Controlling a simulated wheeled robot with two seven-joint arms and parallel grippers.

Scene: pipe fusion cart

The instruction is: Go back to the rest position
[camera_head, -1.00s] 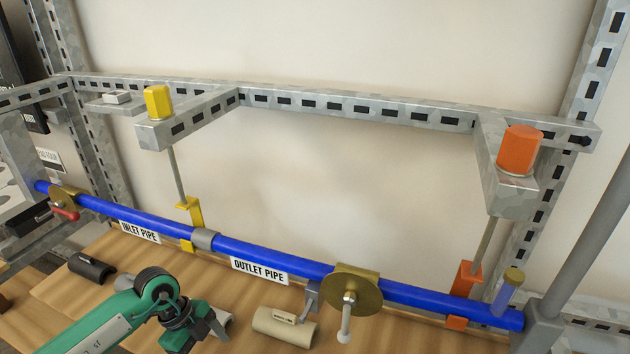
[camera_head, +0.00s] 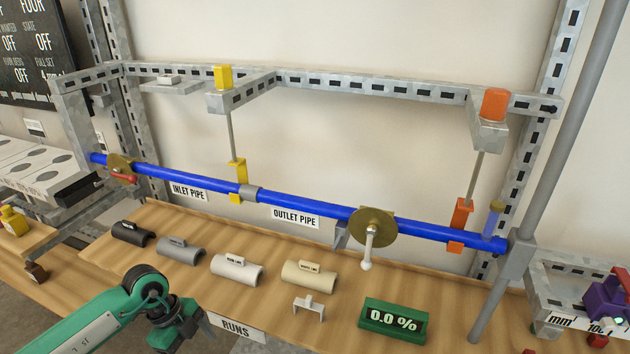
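My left gripper (camera_head: 183,334) is at the end of a green arm at the lower left, in front of the wooden bench top. Its fingers are small and partly cut by the angle, and I see nothing held in it. My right gripper is not in view. The blue pipe (camera_head: 310,207) runs across the metal frame, with the labels INLET PIPE (camera_head: 188,192) and OUTLET PIPE (camera_head: 296,216). A grey coupling (camera_head: 250,194) sits on the pipe between them.
Several half-round sleeves, such as the white one (camera_head: 237,272), lie along the bench (camera_head: 170,220). A green display (camera_head: 393,321) reads 0.0 %. A small white clip (camera_head: 309,306) lies beside it. A purple device (camera_head: 606,300) stands at the far right.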

